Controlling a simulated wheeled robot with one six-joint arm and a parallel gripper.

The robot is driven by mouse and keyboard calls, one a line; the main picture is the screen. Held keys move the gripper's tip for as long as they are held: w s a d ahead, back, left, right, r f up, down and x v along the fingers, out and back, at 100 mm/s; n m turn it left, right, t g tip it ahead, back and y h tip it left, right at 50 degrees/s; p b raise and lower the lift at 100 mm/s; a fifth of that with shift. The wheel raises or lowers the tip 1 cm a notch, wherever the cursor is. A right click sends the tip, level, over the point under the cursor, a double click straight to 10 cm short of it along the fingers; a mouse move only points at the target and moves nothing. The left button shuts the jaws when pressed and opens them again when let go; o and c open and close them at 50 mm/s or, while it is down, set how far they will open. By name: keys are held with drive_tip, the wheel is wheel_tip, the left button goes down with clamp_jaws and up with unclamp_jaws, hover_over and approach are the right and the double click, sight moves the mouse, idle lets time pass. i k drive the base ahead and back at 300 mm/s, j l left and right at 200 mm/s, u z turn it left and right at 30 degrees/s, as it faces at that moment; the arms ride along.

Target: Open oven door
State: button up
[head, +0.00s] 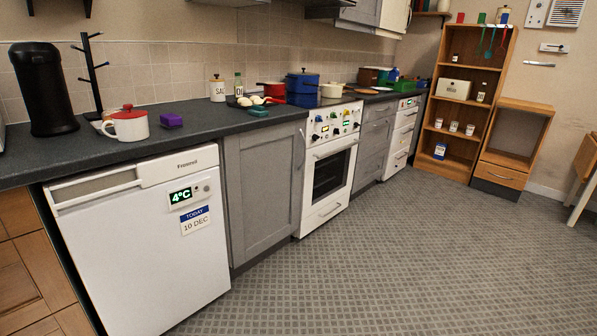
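The white oven (328,170) stands in the middle of the row of kitchen units, between a grey cupboard and a grey drawer unit. Its door (331,172) has a dark window and looks shut. A pale handle bar (335,149) runs along the door's top edge, below the front panel with knobs and a small green display (346,124). A lower white drawer front with its own handle (328,211) sits under the door. My gripper is not in view, so I cannot see its position or whether it is open.
A white fridge (145,240) with a 4°C display stands in front at left, beside a grey cupboard (262,185). Pots stand on and near the hob. Wooden shelves (451,140) stand at the back right. The patterned floor (400,250) before the oven is clear.

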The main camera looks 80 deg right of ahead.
sight(349, 142)
drive_tip(key=z, duration=2.7)
drive_tip(key=i+j, duration=0.1)
drive_tip(key=i, duration=0.55)
drive_tip(key=i+j+z, duration=0.1)
drive_tip(key=i, duration=0.6)
drive_tip(key=i+j, duration=0.1)
drive_tip(key=i, duration=0.55)
drive_tip(key=i+j, duration=0.15)
drive_tip(key=i, duration=0.55)
drive_tip(key=z, duration=0.05)
